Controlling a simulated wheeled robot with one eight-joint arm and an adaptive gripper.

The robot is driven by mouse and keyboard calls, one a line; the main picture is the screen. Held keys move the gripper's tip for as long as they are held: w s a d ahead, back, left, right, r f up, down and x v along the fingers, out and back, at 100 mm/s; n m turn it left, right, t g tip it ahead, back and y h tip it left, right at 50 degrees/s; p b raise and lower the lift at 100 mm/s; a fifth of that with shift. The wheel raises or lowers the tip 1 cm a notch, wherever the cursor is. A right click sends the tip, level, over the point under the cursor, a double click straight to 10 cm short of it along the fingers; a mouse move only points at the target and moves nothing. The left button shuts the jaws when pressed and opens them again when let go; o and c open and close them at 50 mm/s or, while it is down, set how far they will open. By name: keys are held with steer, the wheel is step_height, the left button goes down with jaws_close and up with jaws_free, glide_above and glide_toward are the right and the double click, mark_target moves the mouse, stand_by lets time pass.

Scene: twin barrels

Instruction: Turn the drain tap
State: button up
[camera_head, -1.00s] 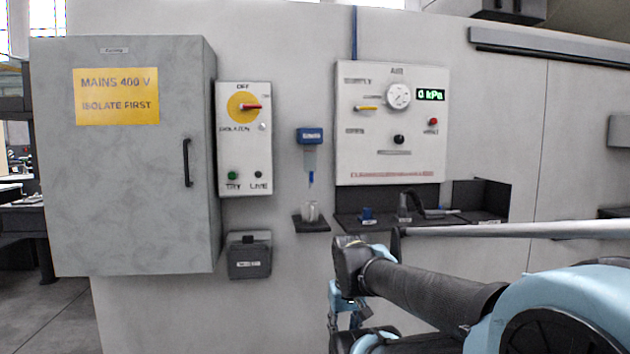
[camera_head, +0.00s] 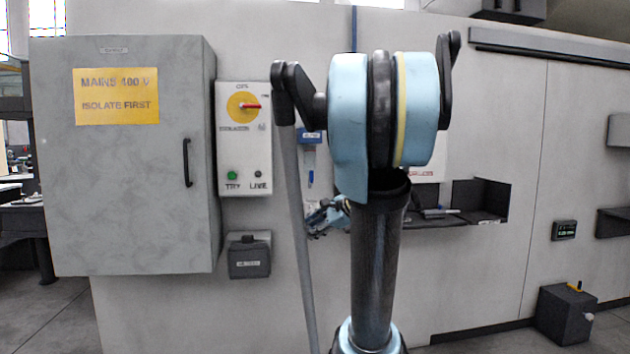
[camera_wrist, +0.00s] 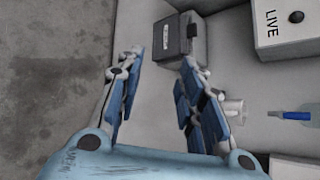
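A small blue tap (camera_head: 310,178) hangs under the blue-topped unit (camera_head: 310,136) on the wall, partly beside my arm. It is likely the drain tap; its label is unreadable. The blue tap also shows at the right edge of the wrist view (camera_wrist: 297,115). I see no contact with the tap.
A grey cabinet (camera_head: 130,200) and a switch box (camera_head: 243,150) are left of the tap. A dark box (camera_head: 249,258), also in the wrist view (camera_wrist: 179,40), sits below the switch box. A black floor box (camera_head: 565,315) with a yellow lever stands right. My arm hides most of the gauge panel.

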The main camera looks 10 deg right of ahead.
steer(key=w+d+r+m+t+y, duration=0.1)
steer(key=w+d+r+m+t, duration=0.3)
steer(key=w+d+r+m, duration=0.45)
steer(key=m+t, duration=0.3)
steer(key=m, duration=0.1)
glide_toward(311, 176)
steer(key=x, duration=0.8)
steer(key=shift+w+d+y, duration=0.25)
steer(key=shift+w+y, duration=0.05)
steer(key=shift+w, duration=0.05)
jaws_close()
